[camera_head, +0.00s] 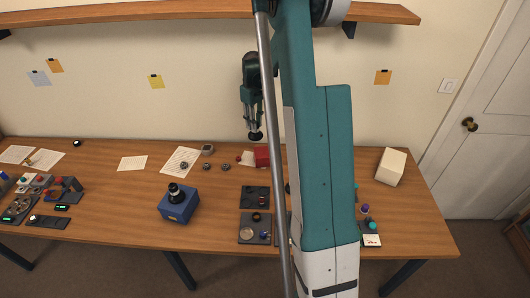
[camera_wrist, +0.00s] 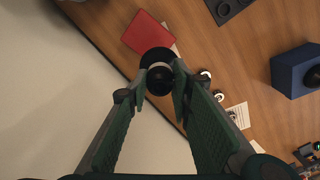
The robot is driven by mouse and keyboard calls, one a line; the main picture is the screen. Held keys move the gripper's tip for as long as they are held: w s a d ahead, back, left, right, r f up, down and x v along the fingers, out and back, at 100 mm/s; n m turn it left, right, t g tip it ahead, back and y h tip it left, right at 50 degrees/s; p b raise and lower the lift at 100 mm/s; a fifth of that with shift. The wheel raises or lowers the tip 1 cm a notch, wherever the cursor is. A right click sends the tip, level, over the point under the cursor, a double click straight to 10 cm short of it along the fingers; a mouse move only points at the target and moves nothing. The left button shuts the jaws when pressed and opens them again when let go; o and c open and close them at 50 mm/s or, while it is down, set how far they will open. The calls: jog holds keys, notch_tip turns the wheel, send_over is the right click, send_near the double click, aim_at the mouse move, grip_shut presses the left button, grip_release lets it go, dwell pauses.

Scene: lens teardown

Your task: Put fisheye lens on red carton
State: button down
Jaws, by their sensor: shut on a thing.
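My gripper (camera_head: 255,127) is shut on the fisheye lens (camera_head: 256,136), a small black round part hanging at its fingertips above the back of the table. In the wrist view the lens (camera_wrist: 158,70) sits between the two green fingers, with a light ring around its middle and a wider black disc at its far end. The red carton (camera_head: 262,156) lies on the table below and slightly right of the lens, partly hidden by my arm. In the wrist view the red carton (camera_wrist: 148,34) shows just beyond the lens, which overlaps its lower edge.
A blue box (camera_head: 180,204) with a black part on top stands left of centre. Dark trays (camera_head: 254,197) with small parts lie in front of the carton. Small round parts (camera_head: 207,166) and paper lie to its left. A white box (camera_head: 391,166) stands at right.

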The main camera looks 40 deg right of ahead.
jog(key=shift+m, duration=0.5)
jog(key=shift+s+d+r, duration=0.2)
jog(key=shift+s+d, duration=1.45)
notch_tip(320, 180, down, 6)
jog(key=shift+f, duration=0.15)
jog(key=shift+f+p, duration=0.3)
jog(key=shift+f, duration=1.55)
jog(key=shift+f, duration=0.15)
jog(key=c, duration=2.1)
grip_release()
jog(key=shift+o, duration=0.2)
